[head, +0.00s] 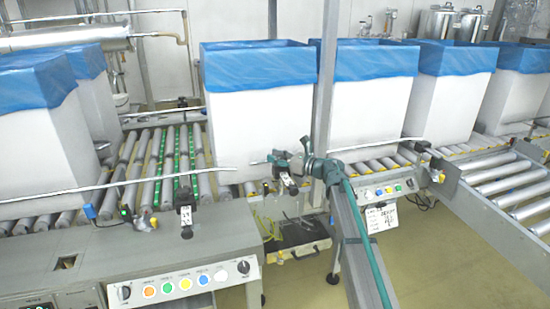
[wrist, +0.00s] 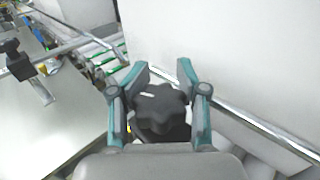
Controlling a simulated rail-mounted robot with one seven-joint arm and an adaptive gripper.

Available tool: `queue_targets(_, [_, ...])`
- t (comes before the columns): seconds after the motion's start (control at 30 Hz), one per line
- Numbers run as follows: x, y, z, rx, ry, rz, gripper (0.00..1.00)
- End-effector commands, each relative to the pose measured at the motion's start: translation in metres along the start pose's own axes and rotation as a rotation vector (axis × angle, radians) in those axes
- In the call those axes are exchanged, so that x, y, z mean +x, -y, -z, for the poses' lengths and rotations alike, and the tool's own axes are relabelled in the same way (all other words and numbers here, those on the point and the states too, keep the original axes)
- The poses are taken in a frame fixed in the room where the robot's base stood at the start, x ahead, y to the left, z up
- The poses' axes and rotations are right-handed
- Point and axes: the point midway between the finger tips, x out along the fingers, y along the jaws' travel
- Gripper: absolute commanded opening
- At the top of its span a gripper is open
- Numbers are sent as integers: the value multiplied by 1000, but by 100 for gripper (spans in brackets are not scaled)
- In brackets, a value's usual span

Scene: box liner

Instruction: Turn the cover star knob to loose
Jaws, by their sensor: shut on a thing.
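The dark grey star knob (wrist: 162,108) is in the middle of the wrist view, with a small pale mark on its upper left. My gripper (wrist: 161,82) is shut on it, with one teal finger on each side. In the head view my gripper (head: 284,160) is at the front of the middle conveyor, beside a white box. The knob cannot be made out there, as my fingers cover that spot. A clamp with a white tag (head: 288,182) hangs just below my gripper.
White boxes with blue liners (head: 262,110) stand on the roller conveyor. A metal guide rail (head: 120,185) runs along its front. A control panel (head: 190,283) with coloured buttons is at the front left. A similar tagged clamp (head: 185,195) stands left of my gripper.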

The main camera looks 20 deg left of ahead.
Motion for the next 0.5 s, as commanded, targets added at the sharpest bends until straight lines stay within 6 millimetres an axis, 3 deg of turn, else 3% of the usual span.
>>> queue_targets(0.03, [-3,-3,3,-1,-6,-5,6])
queue_targets(0.07, [-3,-3,3,-2,-6,-4,43])
queue_targets(0.13, [-3,-3,3,-1,-5,-4,55])
queue_targets(0.5, [-2,-1,1,0,-2,-1,56])
